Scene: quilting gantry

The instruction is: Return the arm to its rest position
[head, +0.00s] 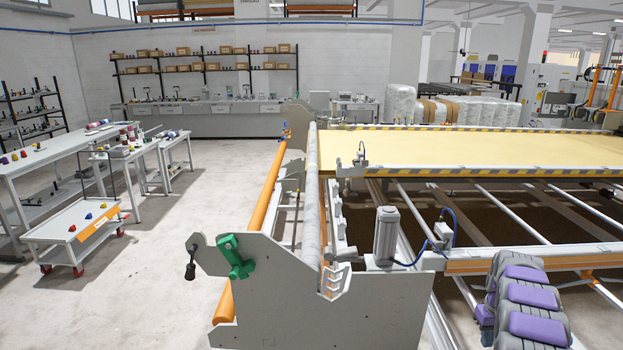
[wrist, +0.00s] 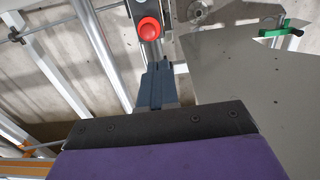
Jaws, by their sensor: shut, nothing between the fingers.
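My gripper (wrist: 160,68) shows in the wrist view as a pair of blue-grey fingers, closed together and empty. It points toward a red button (wrist: 148,28) on the quilting gantry, with a visible gap I cannot measure. My own arm, grey with purple pads, is at the lower right of the head view, by the gantry's near end. I cannot make out the fingers in the head view.
The gantry's grey end plate (head: 290,290) carries a green clamp (head: 235,256); the plate also fills the right of the wrist view (wrist: 255,85). The yellow quilting bed (head: 480,150) lies behind. A small cart (head: 75,222) stands at left; floor between is clear.

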